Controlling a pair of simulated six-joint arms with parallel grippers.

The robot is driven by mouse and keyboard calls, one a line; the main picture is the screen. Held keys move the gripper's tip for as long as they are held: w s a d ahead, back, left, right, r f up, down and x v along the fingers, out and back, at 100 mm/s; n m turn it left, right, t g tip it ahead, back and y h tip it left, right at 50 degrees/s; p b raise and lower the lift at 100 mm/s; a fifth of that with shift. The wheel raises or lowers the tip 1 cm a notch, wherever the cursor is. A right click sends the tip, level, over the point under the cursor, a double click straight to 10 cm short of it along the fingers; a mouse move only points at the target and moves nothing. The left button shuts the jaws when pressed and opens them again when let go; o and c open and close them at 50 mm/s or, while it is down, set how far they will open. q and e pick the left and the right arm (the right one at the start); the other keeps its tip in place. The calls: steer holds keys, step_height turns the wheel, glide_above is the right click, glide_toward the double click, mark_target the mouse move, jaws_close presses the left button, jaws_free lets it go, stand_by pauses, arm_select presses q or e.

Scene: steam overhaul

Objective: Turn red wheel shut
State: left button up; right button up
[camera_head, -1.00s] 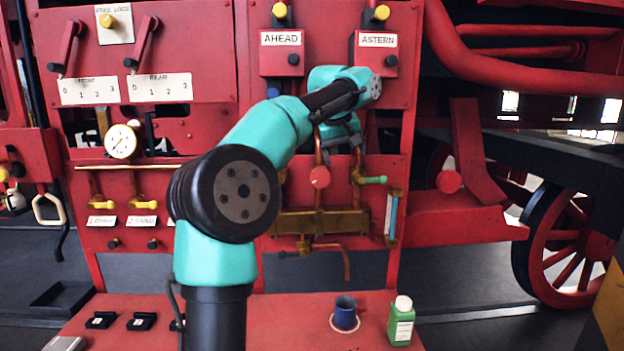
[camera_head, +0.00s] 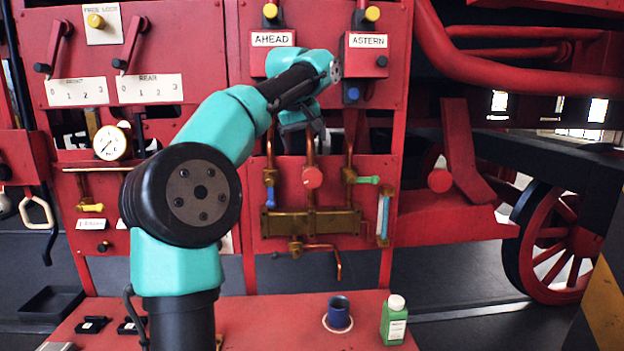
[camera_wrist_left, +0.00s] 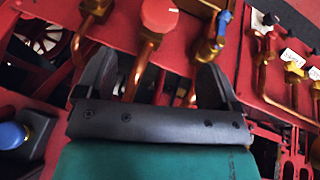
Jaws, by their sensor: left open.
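The red wheel (camera_head: 313,177) is a small round red disc with a pale mark, on a copper pipe above a brass manifold (camera_head: 335,221). It also shows at the top of the left wrist view (camera_wrist_left: 159,15), past the fingertips. My left gripper (camera_head: 304,139) is open and empty, just above the wheel in the head view and apart from it. In the left wrist view its dark fingers (camera_wrist_left: 154,82) stand wide apart, with the wheel's copper pipe between them in the picture. My right gripper is not in view.
A blue-handled valve (camera_head: 270,192) is left of the wheel and a green-handled valve (camera_head: 368,180) is right of it. The AHEAD box (camera_head: 273,40) and ASTERN box (camera_head: 367,41) are above. A blue mug (camera_head: 339,309) and green bottle (camera_head: 394,322) stand on the red shelf below.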

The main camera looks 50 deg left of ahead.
mark_target(311, 174)
arm_select(q)
steer(key=x, duration=1.4)
steer(key=shift+c, duration=0.4)
steer(key=shift+r, duration=0.1)
steer(key=c, duration=0.8)
